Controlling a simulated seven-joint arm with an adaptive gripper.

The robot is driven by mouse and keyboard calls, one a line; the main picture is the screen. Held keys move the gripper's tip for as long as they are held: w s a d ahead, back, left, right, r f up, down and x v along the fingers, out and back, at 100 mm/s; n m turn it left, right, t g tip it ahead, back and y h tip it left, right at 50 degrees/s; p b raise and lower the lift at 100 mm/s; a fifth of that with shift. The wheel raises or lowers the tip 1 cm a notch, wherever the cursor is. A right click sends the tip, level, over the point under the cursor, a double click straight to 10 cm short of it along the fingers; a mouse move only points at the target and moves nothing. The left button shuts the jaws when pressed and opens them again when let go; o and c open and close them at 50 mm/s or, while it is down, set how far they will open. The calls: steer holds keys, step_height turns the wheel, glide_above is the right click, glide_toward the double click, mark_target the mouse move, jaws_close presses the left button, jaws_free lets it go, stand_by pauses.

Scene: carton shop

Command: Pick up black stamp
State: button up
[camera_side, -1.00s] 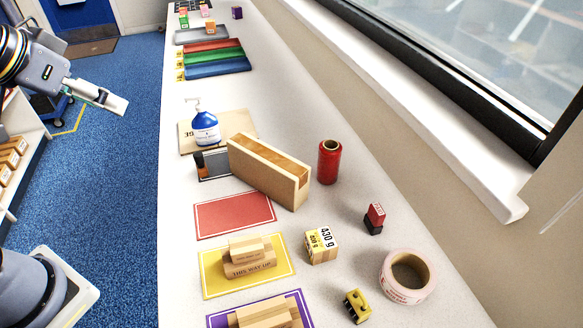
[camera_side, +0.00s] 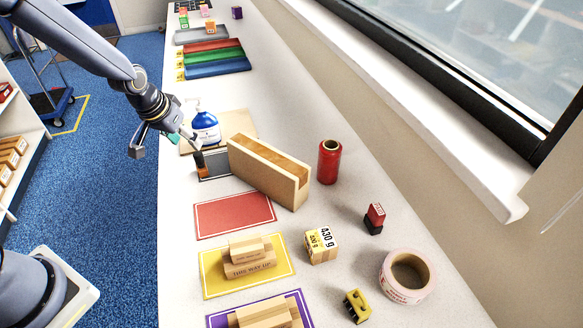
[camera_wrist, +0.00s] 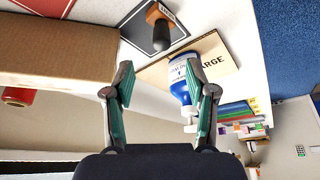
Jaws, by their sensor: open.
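The black stamp (camera_side: 201,166), a dark knob handle on a wooden base, stands at the left end of a dark mat (camera_side: 222,170) with a white border. In the wrist view the stamp (camera_wrist: 160,32) shows at the upper middle, handle toward the camera, beyond my fingertips. My gripper (camera_side: 166,147) is open and empty at the table's left edge, just left of the stamp and apart from it. Its green-padded fingers (camera_wrist: 160,82) are spread wide in the wrist view, with nothing between the pads.
A blue pump bottle (camera_side: 205,127) stands on a cardboard sheet (camera_side: 240,122) just behind the stamp. A long wooden block (camera_side: 265,170) stands right of the mat. A red mat (camera_side: 234,214) lies bare in front. A red roll (camera_side: 329,161) stands farther right.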

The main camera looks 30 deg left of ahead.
mark_target(197, 153)
steer(key=x, duration=0.8)
steer(key=shift+w+a+f, duration=0.1)
steer(key=shift+f, duration=0.25)
jaws_close()
